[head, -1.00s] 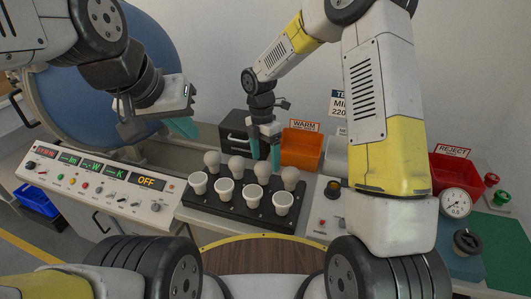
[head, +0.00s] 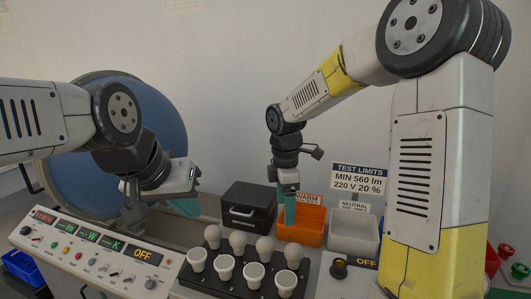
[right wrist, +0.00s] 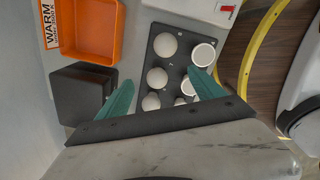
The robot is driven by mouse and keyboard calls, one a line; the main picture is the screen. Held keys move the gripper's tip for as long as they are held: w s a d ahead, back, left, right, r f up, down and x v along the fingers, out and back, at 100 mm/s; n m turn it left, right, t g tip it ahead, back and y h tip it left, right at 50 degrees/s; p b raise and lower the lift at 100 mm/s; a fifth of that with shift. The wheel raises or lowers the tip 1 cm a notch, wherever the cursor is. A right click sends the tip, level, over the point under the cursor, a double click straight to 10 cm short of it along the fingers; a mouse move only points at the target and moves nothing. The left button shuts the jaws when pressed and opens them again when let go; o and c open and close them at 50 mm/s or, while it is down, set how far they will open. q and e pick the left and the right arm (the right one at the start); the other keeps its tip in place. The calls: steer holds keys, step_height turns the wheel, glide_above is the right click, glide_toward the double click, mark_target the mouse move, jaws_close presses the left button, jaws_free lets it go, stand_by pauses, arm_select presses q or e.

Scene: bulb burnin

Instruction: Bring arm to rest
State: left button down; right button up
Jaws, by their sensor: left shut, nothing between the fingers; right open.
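My left gripper (head: 185,207) is shut and empty, above the back edge of the control panel, in front of the blue sphere opening. My right gripper (head: 288,210) hangs fingers down behind the bulb rack, in front of the orange bin. The right wrist view shows its two teal fingers (right wrist: 162,92) spread apart with nothing gripped. The black rack (head: 222,288) holds a back row of round white bulbs (head: 238,242) and a front row of flat-topped white ones (head: 254,273). In the right wrist view, the fingers partly cover the rack (right wrist: 163,76).
A black box (head: 248,208), an orange WARM bin (head: 312,236) and a white NEUTRAL bin (head: 353,243) stand behind the rack. The test limits sign (head: 358,180) rises behind them. The control panel (head: 95,250) reads OFF. The air above the rack is clear.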

steer(key=s+d+r+m+t, duration=0.2)
steer(key=s+d+r+m, duration=0.1)
steer(key=s+r+m, duration=0.1)
steer(key=s+d+r+m+t+y, duration=0.1)
steer(key=s+d+r+m, duration=0.2)
steer(key=s+m, duration=0.4)
steer(key=s+d+r+m+t+y, duration=0.1)
steer(key=s+d+r+m+t, duration=0.1)
steer(key=s+m, duration=0.4)
step_height(320, 180, up, 3)
steer(key=shift+s+d+f+m+t, duration=0.1)
steer(key=shift+s+d+m+t, duration=0.15)
steer(key=shift+d+m, duration=0.35)
steer(key=shift+a, duration=0.15)
